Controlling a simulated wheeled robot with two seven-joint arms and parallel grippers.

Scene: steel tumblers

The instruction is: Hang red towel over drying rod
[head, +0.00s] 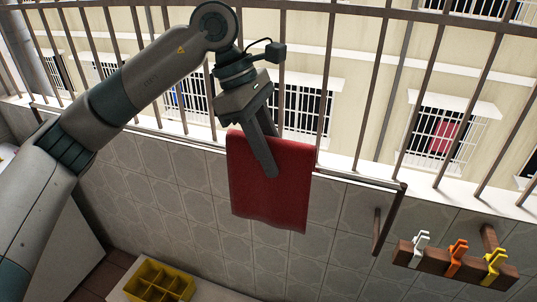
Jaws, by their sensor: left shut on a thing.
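The red towel (270,200) hangs down in the middle of the head view, at the drying rod (355,179). Its top edge lies a little above the line of the rod, and it hides part of the rod. I cannot tell whether cloth hangs behind the rod. My left gripper (268,170) comes from above and is shut on the towel's upper part, with a dark finger down the front of the cloth. My right gripper is not in view.
A wooden rack with white, orange and yellow clips (457,259) is on the right. A yellow compartment box (160,281) is at the bottom left. Metal railing bars (369,100) stand behind the rod. The tiled wall (150,185) below the rod is clear.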

